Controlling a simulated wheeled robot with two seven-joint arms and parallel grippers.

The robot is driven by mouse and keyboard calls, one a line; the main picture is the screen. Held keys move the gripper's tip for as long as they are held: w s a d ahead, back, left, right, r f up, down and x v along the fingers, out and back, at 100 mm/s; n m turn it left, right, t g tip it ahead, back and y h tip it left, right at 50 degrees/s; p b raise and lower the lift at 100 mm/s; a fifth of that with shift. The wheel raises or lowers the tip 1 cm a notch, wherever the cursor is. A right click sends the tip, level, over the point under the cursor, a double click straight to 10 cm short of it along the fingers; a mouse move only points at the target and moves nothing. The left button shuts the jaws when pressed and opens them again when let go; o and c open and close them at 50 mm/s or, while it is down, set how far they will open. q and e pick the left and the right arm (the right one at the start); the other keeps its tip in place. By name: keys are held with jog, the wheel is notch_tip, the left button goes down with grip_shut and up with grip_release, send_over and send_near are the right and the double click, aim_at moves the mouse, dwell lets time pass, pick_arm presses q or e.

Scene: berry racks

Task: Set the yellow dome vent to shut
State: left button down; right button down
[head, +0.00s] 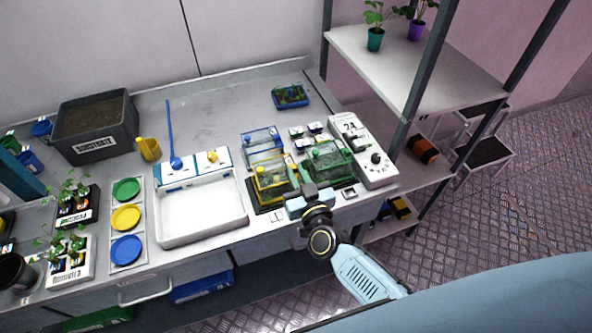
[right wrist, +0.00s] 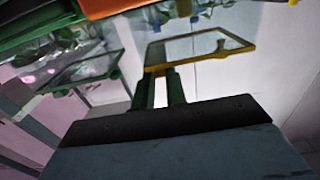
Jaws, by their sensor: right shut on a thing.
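The yellow dome (head: 268,184) is a clear box with a yellow frame on a dark base, near the bench's front edge. My right gripper (head: 297,190) is at its right front side, between it and the green dome (head: 328,160). In the right wrist view a yellow-framed clear vent panel (right wrist: 205,53) stands tilted just beyond the fingers. My right gripper (right wrist: 161,82) is shut at this panel's lower yellow edge; the exact contact is hard to see. My left gripper is not in view.
A blue dome (head: 262,147) stands behind the yellow one. A white control box (head: 362,150) is to the right. A white tray (head: 203,212) lies to the left. A shelf rack (head: 440,75) stands at the right. The back of the bench is mostly clear.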

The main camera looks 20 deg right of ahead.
jog(key=c, duration=1.4)
grip_release()
jog(key=shift+s, duration=0.1)
jog(key=s, duration=1.3)
jog(key=shift+d, duration=0.2)
jog(key=shift+s, duration=0.1)
